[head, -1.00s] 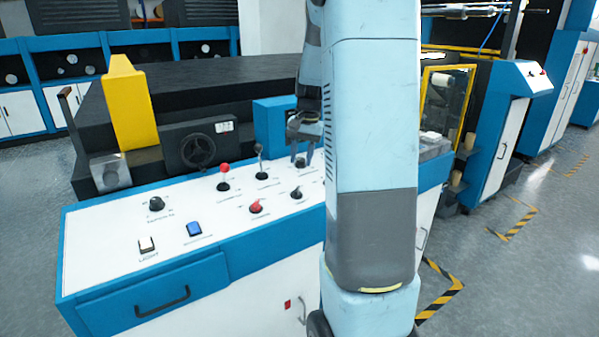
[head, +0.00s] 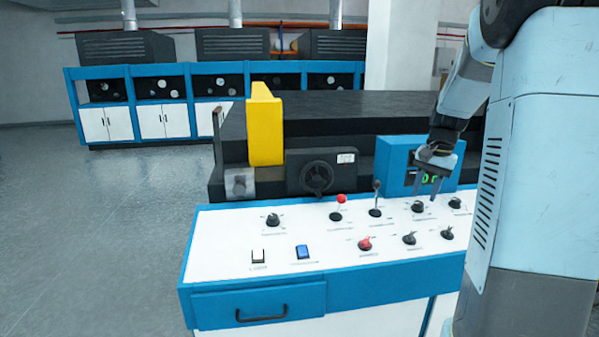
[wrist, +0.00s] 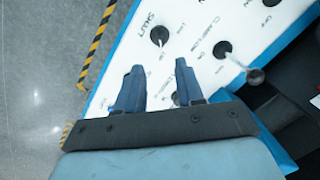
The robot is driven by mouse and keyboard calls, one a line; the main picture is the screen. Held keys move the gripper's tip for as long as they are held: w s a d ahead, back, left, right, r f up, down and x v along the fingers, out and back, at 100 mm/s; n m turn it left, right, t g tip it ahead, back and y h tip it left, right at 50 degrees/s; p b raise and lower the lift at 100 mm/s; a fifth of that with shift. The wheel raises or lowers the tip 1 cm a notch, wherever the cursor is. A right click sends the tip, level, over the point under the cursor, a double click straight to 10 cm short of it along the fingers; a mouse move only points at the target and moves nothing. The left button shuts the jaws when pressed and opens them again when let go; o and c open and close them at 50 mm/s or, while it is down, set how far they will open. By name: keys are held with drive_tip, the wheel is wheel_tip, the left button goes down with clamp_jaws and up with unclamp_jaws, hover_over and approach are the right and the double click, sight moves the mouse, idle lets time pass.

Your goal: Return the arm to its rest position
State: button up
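My gripper (head: 428,193) hangs fingers-down above the right part of the white control panel (head: 228,232), in front of the small blue display box (head: 392,153). Its two dark blue fingers stand apart with nothing between them; the wrist view shows the open gripper (wrist: 158,85) over the panel too. My arm fills the right side of the head view, bent, with the forearm reaching down to the gripper. Whether the fingertips touch a knob cannot be told from the head view.
The panel carries a red-topped lever (head: 340,203), a black lever (head: 376,200), a blue switch (head: 302,252) and several knobs. A yellow guard (head: 265,130) and a handwheel (head: 317,177) stand behind it. Blue-and-white cabinets (head: 165,105) line the back. Open floor (head: 110,220) lies at left.

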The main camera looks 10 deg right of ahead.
drive_tip(key=s+a+r+n+t, duration=0.2)
drive_tip(key=s+a+r+n, duration=0.35)
drive_tip(key=s+a, duration=0.7)
drive_tip(key=s+a+n+t, duration=0.1)
drive_tip(key=s+a, duration=0.2)
drive_tip(key=s, duration=0.3)
drive_tip(key=s+a+n+t+h, duration=0.1)
drive_tip(key=s+a+n, duration=0.1)
drive_tip(key=s, duration=0.4)
drive_tip(key=shift+a+r+t, duration=0.3)
drive_tip(key=shift+a+r, duration=0.15)
drive_tip(key=shift+a, duration=0.4)
